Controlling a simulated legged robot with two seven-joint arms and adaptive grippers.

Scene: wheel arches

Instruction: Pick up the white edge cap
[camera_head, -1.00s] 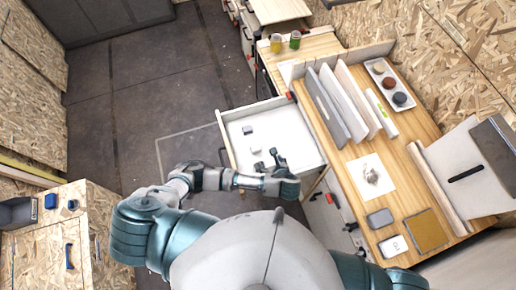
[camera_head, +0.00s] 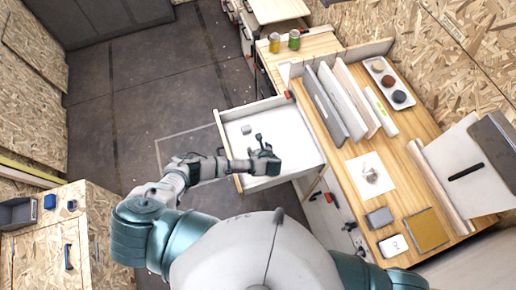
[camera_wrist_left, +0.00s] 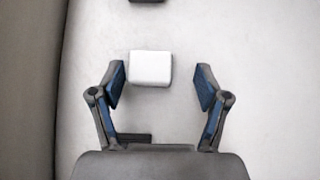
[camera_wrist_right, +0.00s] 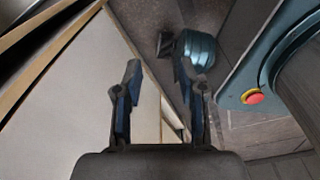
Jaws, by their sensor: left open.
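The white edge cap (camera_wrist_left: 150,68) is a small rounded white block lying on the pale drawer floor in the left wrist view. My left gripper (camera_wrist_left: 160,78) is open, with its blue-padded fingertips on either side of the cap. The cap sits closer to the left finger, with a wider gap on the right. In the head view my left gripper (camera_head: 264,148) is over the open drawer (camera_head: 290,150), and I cannot make out the cap there. My right gripper (camera_wrist_right: 160,85) is open and empty in the right wrist view.
A grey block (camera_head: 246,130) lies in the drawer's far left part. A dark piece (camera_wrist_left: 133,138) lies near the base of the left finger. The drawer walls surround the left hand. The wooden worktop (camera_head: 345,190) with panels and trays stands to the right.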

